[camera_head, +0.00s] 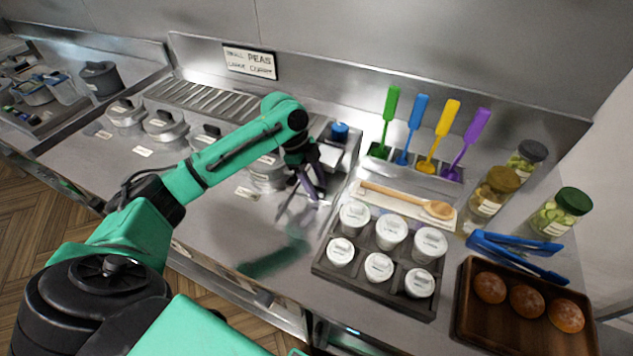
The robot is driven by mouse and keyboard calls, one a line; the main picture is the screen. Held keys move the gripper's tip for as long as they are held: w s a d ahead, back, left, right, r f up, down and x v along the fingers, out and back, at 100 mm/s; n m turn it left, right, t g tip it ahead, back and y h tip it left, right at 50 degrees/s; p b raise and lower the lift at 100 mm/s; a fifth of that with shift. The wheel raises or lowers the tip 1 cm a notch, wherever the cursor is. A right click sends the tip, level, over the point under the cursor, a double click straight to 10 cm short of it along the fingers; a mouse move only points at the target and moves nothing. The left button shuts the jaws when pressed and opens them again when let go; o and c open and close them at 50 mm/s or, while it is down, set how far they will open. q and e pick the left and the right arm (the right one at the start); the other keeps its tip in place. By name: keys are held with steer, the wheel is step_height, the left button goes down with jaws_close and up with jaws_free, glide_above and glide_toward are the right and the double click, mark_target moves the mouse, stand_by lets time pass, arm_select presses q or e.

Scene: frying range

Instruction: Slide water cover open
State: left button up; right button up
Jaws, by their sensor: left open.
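A small station with a blue knob (340,131) and a pale flat cover (331,156) stands mid-counter, just behind and right of my left gripper. I take this pale piece as the water cover, but no label on it can be read. My left gripper (312,190) is open and empty, pointing down in front of the station, with its dark purple fingers low over the steel counter. The wrist hides part of the station, and I cannot tell whether the fingers touch it. My right gripper is not in view.
Round lidded metal pots (166,126) stand left, partly behind my arm. Right are a black tray (328,268) of white-lidded cups, a wooden spoon (405,200), coloured spatulas (415,128), jars (494,192), blue tongs (515,255) and a bun tray (470,335). The front-centre counter is clear.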

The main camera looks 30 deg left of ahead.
arm_select(q)
jaws_close()
stand_by(1.4)
